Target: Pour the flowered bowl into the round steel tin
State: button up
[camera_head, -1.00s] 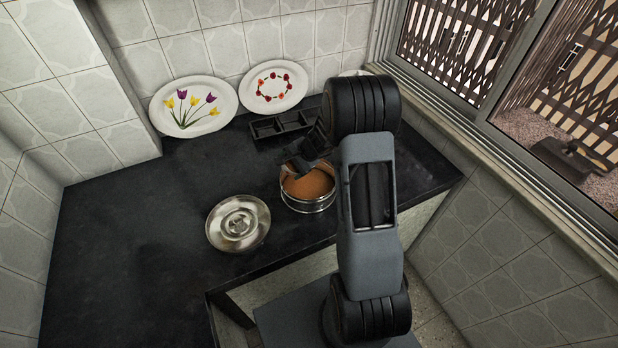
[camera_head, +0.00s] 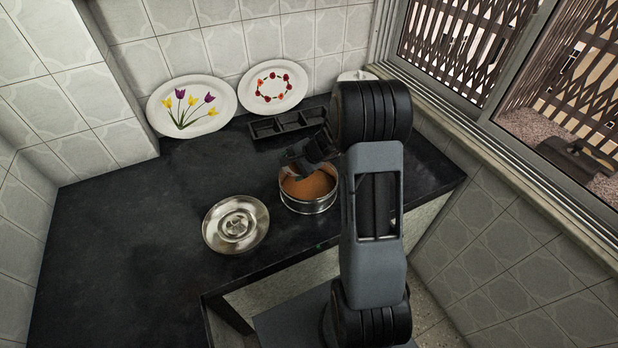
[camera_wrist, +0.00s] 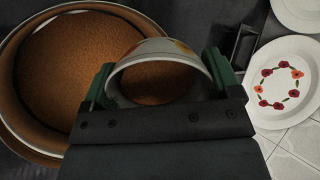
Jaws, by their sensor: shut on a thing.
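The round steel tin (camera_head: 309,206) stands on the dark counter, with a brown, grainy fill inside. It also shows at the left of the wrist view (camera_wrist: 17,100). My gripper (camera_wrist: 160,78) is shut on the flowered bowl (camera_wrist: 150,47), its green fingers on either side of the rim. The bowl is white with orange and yellow marks, and brown material shows within its opening. In the head view my gripper (camera_head: 306,158) is over the tin's back left edge and hides most of the bowl. I cannot tell the bowl's exact tilt.
A round steel lid-like dish (camera_head: 236,224) lies left of the tin. A black compartment tray (camera_head: 287,124) is behind it. A tulip plate (camera_head: 192,106) and a red-flower plate (camera_head: 273,88) lean on the tiled wall. The left counter is clear.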

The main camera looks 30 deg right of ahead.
jog(key=shift+s+d+f+b, duration=0.1)
jog(key=shift+f+b, duration=0.05)
jog(key=shift+b, duration=0.45)
jog(key=shift+s+d+r+t+y+b, duration=0.1)
jog(key=shift+r+t+y+b, duration=0.2)
jog(key=shift+t+y+b, duration=0.65)
jog(key=shift+s+d+r+t+y+b, duration=0.1)
jog(key=shift+r+t+y+b, duration=0.2)
jog(key=shift+b, duration=1.25)
jog(key=shift+s+d+r+t+y+b, duration=0.15)
jog(key=shift+r+t+y+b, duration=0.05)
jog(key=shift+t+y+b, duration=0.45)
jog(key=shift+s+d+r+t+y+b, duration=0.15)
jog(key=shift+t+y+b, duration=0.2)
jog(key=shift+b, duration=0.4)
jog(key=shift+s+d+r+t+y+b, duration=0.2)
jog(key=shift+t+y+b, duration=0.5)
jog(key=shift+b, duration=1.45)
jog(key=shift+s+d+r+t+y+b, duration=0.2)
jog(key=shift+t+y+b, duration=0.4)
jog(key=shift+b, duration=1.5)
jog(key=shift+r+t+y+b, duration=0.25)
jog(key=shift+r+t+b, duration=0.1)
jog(key=shift+b, duration=0.25)
